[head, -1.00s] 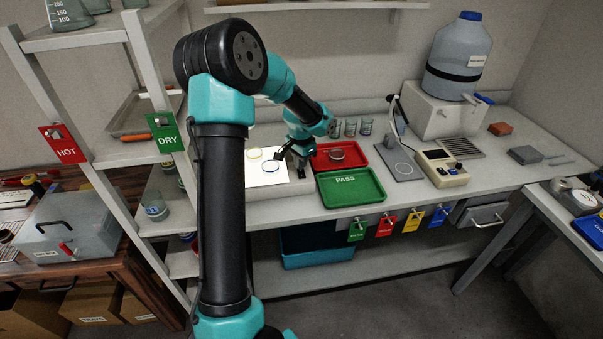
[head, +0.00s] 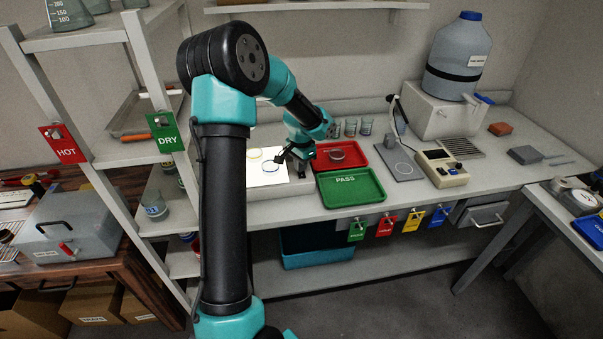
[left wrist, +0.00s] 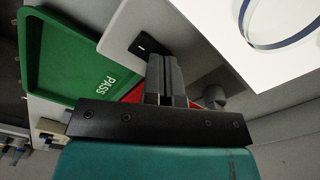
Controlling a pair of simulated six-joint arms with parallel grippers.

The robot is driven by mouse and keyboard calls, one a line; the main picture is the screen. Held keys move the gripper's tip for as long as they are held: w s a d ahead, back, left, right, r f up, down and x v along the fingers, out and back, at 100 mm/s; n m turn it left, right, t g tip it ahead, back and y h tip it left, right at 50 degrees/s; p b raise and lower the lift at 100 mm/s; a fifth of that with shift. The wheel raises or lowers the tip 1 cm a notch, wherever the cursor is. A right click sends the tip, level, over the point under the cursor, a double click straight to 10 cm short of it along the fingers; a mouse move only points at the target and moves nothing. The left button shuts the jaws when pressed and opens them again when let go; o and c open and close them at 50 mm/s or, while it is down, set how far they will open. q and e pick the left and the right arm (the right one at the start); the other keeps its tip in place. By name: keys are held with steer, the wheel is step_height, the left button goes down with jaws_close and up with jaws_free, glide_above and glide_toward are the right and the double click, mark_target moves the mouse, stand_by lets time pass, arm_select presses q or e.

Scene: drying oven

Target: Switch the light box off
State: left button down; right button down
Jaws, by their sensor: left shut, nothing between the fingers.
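The light box (head: 292,187) stands on the bench left of the green tray. Its top shows bright white, with round glass dishes on it. In the left wrist view, the bright top (left wrist: 240,65) fills the upper right, under part of a clear dish. A black rocker switch (left wrist: 149,46) sits on the pale strip beside it. My left gripper (head: 279,160) is over the right part of the light box. In the left wrist view its fingers (left wrist: 164,68) are shut and empty, with their tips close to the switch. I cannot tell whether they touch it.
The green PASS tray (head: 350,199) lies just right of the light box, with a red tray (head: 354,161) holding a dish behind it. A benchtop instrument (head: 441,168) is further right. A shelf rack (head: 145,90) stands left.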

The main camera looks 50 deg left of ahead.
arm_select(q)
steer(key=shift+f, duration=0.2)
steer(key=shift+r, duration=0.1)
steer(key=shift+r, duration=3.45)
